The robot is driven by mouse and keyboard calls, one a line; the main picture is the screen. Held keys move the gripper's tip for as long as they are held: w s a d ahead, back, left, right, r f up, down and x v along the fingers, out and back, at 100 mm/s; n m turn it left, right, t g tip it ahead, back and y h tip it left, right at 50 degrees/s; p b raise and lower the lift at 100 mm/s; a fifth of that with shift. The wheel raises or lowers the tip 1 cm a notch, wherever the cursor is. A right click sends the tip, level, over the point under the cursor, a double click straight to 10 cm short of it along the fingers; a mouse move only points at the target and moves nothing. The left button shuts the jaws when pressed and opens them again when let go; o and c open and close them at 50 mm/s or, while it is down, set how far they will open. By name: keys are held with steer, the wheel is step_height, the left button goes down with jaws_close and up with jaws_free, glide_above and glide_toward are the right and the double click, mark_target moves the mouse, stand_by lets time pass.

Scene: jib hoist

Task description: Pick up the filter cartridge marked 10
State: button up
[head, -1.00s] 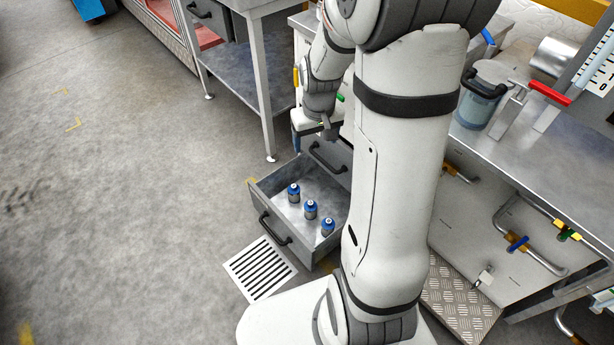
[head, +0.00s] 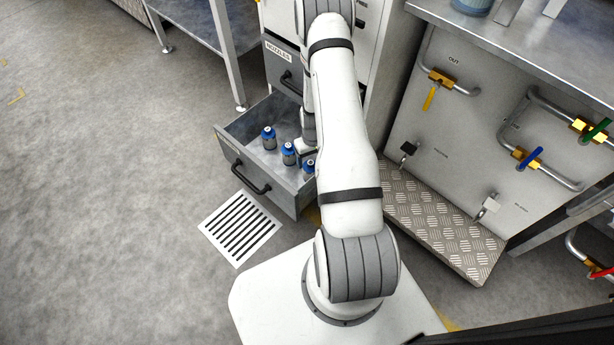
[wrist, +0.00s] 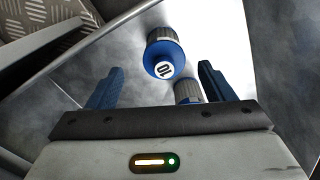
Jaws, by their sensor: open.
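The filter cartridge marked 10 (wrist: 163,54) has a blue cap with a white disc and a grey ribbed body. In the wrist view it is ahead of my gripper (wrist: 160,72), near the line between the two blue fingertips. The fingers are open and apart from it. A second cartridge (wrist: 188,92) is closer to the palm, partly hidden. In the head view, several blue-capped cartridges (head: 289,153) stand in the open drawer (head: 230,148). Their marks are unreadable there. The rightmost (head: 309,167) is partly hidden by my arm, which also hides most of my gripper.
A shut drawer labelled NOZZLES (head: 279,57) is above. A floor grate (head: 240,227) lies in front, and a tread-plate step (head: 430,215) and valve panel (head: 480,140) are at right. The floor at left is clear.

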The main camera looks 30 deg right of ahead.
mark_target(311, 168)
steer(key=f+b, duration=0.1)
steer(key=f, duration=0.2)
steer(key=f+b, duration=0.2)
steer(key=f, duration=0.1)
steer(key=shift+a+f, duration=0.2)
steer(key=shift+f, duration=0.1)
steer(key=shift+r, duration=0.1)
steer(key=c, duration=1)
